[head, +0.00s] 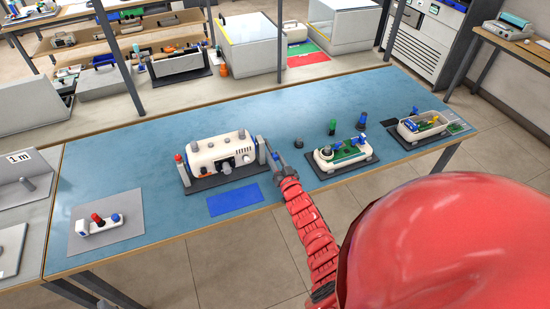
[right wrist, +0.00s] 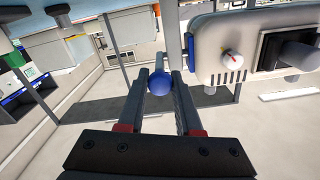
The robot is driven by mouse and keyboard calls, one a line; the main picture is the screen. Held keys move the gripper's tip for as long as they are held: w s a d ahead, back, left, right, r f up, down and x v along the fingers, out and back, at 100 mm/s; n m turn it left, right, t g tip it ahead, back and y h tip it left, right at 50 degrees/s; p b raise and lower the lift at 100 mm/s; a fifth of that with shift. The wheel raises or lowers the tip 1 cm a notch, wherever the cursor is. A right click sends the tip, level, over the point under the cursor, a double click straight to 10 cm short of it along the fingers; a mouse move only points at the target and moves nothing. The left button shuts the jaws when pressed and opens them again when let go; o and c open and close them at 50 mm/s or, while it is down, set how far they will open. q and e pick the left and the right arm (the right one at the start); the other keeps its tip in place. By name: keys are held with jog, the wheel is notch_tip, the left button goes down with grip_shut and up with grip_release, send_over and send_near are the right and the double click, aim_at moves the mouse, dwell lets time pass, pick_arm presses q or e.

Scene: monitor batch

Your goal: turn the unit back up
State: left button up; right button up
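The unit (head: 220,152) is a white box with dark sockets and a dial on its front. It sits between two grey posts on a dark base (head: 215,180) on the blue-topped table. A red knob (head: 179,158) is at its left end. In the right wrist view the unit (right wrist: 265,52) is at the upper right. My right gripper (head: 274,160) is at the unit's right end. In the right wrist view its fingers (right wrist: 161,84) are partly closed, with a blue ball knob (right wrist: 160,83) between them, seemingly touching both. My left gripper is not in view.
A blue mat (head: 235,201) lies in front of the unit. A green board in a white tray (head: 345,155) and another white tray (head: 423,127) stand to the right. A grey plate (head: 122,231) with a small white unit lies to the left.

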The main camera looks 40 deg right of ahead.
grip_shut()
jog(key=shift+a+r, duration=0.1)
jog(key=shift+r, duration=0.05)
dwell(1.0)
